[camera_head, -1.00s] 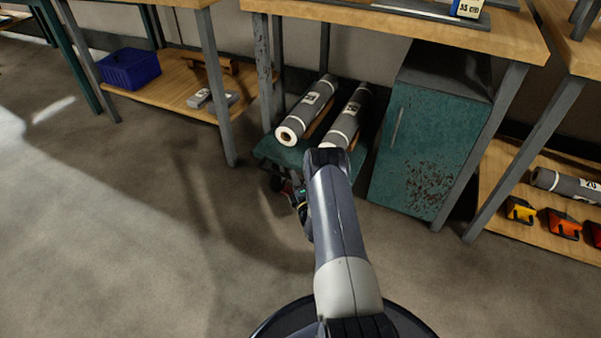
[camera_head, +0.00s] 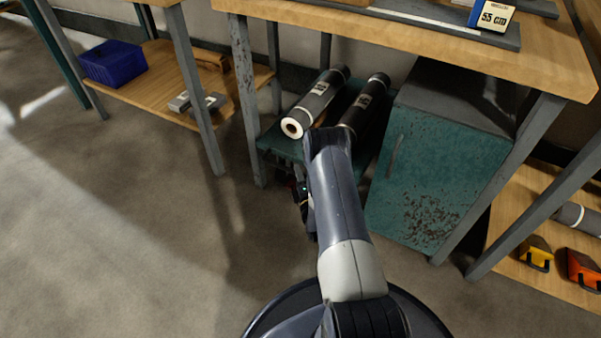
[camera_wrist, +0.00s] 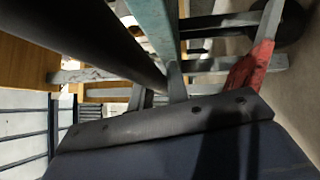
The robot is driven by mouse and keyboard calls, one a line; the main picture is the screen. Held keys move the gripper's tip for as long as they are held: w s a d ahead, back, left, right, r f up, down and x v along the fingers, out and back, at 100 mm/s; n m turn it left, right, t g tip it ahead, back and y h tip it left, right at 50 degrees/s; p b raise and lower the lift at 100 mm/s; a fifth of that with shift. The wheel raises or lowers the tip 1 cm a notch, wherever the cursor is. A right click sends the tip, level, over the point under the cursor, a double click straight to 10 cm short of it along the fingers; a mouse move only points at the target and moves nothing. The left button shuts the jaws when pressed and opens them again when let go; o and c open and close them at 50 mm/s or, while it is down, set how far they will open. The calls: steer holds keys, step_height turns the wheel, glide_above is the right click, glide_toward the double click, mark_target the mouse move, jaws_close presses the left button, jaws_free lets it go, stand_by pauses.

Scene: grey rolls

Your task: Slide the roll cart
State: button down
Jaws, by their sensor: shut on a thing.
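The roll cart (camera_head: 279,146) has a low teal deck and stands under the workbench, between its left leg and the teal cabinet. Two dark grey rolls with white labels lie on it, a left roll (camera_head: 318,98) and a right roll (camera_head: 364,104). My gripper (camera_head: 303,196) is low at the cart's front, largely hidden by my arm. It is shut on the cart; the exact part held is hard to make out. The wrist view shows the teal deck edge (camera_wrist: 152,25) and a red part (camera_wrist: 247,68) close by.
The workbench (camera_head: 400,45) overhangs the cart. Its left leg (camera_head: 247,110) stands close beside the deck. The teal cabinet (camera_head: 435,170) is just right of the cart. A blue bin (camera_head: 112,65) sits on the left shelf. Open floor lies at the front left.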

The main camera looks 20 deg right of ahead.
steer(key=shift+w+d, duration=0.15)
steer(key=shift+d, duration=0.05)
steer(key=c, duration=1.4)
jaws_free()
steer(key=shift+o, duration=0.2)
